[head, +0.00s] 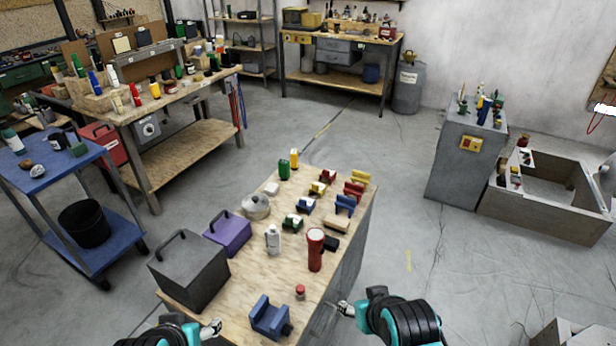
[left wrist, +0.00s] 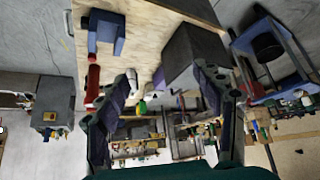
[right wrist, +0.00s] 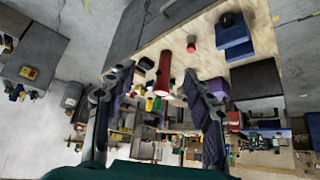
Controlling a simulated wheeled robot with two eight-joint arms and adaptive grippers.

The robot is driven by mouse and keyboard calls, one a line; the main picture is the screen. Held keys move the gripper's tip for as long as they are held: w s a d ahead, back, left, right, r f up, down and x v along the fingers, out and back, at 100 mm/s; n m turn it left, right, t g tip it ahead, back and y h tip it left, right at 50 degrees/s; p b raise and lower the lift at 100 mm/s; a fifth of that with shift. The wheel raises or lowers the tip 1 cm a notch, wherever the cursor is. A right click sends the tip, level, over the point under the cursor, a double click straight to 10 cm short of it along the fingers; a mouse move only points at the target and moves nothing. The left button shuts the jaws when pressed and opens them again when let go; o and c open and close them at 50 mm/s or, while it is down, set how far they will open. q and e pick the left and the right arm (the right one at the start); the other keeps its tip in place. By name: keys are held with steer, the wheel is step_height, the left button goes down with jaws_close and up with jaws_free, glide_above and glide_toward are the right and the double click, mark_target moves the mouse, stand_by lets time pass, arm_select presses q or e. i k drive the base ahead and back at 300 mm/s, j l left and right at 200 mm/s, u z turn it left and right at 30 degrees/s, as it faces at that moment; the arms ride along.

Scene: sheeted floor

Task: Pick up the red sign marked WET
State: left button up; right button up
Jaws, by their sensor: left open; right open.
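No lettering WET can be read in any view. Among the small coloured pieces on the wooden-topped bench (head: 215,299) in the head view, a red piece (head: 353,190) stands at the far right, between a yellow piece (head: 360,177) and a blue one (head: 345,204). I cannot tell whether it is the sign. My left gripper (head: 212,328) is open and empty at the bench's near left; its fingers also show in the left wrist view (left wrist: 168,84). My right gripper (head: 346,309) is open and empty beside the near right edge; it also shows in the right wrist view (right wrist: 160,85).
A red flashlight (head: 315,252), white bottle (head: 273,240), red jar (head: 300,292) and blue bracket-like block (head: 270,318) stand nearer. A dark toolbox (head: 188,272) and purple box (head: 228,234) line the left side.

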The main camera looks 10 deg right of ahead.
mark_target(331, 175)
steer(key=i+l, duration=0.1)
steer(key=l, duration=0.5)
steer(key=i+l, duration=0.1)
steer(key=l, duration=0.5)
steer(key=i+l, duration=0.15)
steer(key=l, duration=0.45)
steer(key=i+l+u, duration=0.15)
steer(key=i+l, duration=1.5)
